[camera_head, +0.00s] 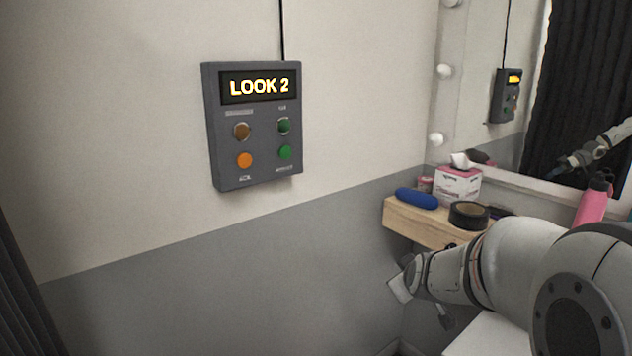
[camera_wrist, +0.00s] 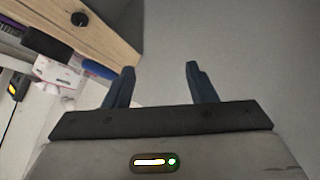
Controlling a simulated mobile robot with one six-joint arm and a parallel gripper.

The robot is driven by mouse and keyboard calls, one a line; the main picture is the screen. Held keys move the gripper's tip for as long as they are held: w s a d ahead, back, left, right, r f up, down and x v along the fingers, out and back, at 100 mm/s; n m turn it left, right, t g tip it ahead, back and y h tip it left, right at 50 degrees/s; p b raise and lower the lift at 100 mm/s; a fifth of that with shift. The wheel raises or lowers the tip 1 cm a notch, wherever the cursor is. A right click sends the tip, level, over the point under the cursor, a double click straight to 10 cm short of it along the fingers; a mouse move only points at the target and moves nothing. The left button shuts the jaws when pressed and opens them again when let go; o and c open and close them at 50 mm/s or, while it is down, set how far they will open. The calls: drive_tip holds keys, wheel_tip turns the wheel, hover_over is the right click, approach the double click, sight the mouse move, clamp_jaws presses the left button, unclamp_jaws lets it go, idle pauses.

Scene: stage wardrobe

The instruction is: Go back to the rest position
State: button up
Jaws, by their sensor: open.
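My gripper (camera_wrist: 158,88) is open and empty in the wrist view, its two dark fingers apart against the grey wall. In the head view my arm reaches in from the right, and its end is low in front of the wooden shelf, partly hidden by the arm itself. A grey wall panel (camera_head: 254,177) hangs on the wall, well up and left of my arm. Its display (camera_head: 259,87) reads "LOOK 2" in lit yellow letters. Below are an orange button (camera_head: 244,160), a green button (camera_head: 285,152), a brown knob (camera_head: 242,131) and a dark green one (camera_head: 284,126).
A wooden shelf (camera_head: 408,222) bears a blue roll (camera_head: 417,198), a tissue box (camera_head: 457,187), a round black container (camera_head: 469,215) and a pink bottle (camera_head: 591,204). A mirror with bulbs stands behind. A dark curtain (camera_head: 22,300) hangs at left. The space before the panel is clear.

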drive_tip(key=s+a+r+m+g+p, duration=0.1)
drive_tip(key=s+a+m+g+p, duration=0.1)
drive_tip(key=s, duration=0.6)
drive_tip(key=s+a+r+m+g+p, duration=0.1)
drive_tip(key=s+r+m+g+p, duration=0.1)
drive_tip(key=s, duration=0.7)
drive_tip(key=s+a+r+m+g+y+p, duration=0.1)
drive_tip(key=s+g, duration=0.3)
drive_tip(key=s, duration=0.5)
drive_tip(key=shift+s+a+r+m+p, duration=0.2)
drive_tip(key=shift+a+r+m+p, duration=0.2)
drive_tip(key=shift+a+r+p, duration=0.4)
